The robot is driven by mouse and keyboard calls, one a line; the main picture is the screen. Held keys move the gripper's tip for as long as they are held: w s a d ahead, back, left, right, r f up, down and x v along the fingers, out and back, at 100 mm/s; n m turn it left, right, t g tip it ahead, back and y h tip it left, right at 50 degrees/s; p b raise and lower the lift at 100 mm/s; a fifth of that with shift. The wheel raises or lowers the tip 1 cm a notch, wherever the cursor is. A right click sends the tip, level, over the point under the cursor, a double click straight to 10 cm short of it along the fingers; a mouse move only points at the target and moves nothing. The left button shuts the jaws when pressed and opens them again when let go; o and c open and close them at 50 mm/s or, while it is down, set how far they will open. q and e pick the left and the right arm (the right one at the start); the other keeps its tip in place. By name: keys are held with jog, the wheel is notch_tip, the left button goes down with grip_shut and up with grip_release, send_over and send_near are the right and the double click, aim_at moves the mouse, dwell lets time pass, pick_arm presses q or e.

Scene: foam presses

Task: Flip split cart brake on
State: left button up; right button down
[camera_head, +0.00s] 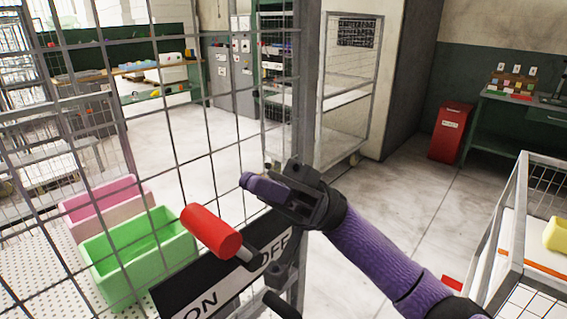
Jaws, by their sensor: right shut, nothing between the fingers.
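The brake lever with its red cylindrical handle (212,231) is in the lower middle of the head view. It is mounted by a black plate (205,296) marked ON at the lower left and OFF at the upper right. The handle points up and left from its pivot near the OFF end. My right gripper (247,181) comes in from the right on a purple arm. It is shut and empty, and appears just above and right of the red handle; whether it touches the handle cannot be told. My left gripper is not in view.
The cart's wire mesh wall (180,130) and grey post (305,90) stand by the lever. Behind the mesh are a green bin (140,262) and a pink bin (80,207). Another cage cart (500,240) is at right. Open floor (410,190) lies beyond my arm.

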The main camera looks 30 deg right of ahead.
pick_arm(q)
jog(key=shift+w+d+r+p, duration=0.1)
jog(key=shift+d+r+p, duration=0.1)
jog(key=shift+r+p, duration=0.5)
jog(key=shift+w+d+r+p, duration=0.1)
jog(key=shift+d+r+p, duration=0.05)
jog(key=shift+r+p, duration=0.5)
pick_arm(e)
jog(key=shift+s+a+f+t+h, duration=0.1)
jog(key=shift+s+a+t+h, duration=0.2)
jog(key=shift+a+h, duration=0.45)
jog(key=shift+s+a+f+t+h, duration=0.1)
jog(key=shift+s+a+t+h, duration=0.15)
jog(key=shift+a+h, duration=0.45)
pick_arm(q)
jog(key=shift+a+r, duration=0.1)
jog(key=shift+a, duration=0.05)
pick_arm(e)
jog(key=shift+s+a+g, duration=0.1)
jog(key=shift+g, duration=0.15)
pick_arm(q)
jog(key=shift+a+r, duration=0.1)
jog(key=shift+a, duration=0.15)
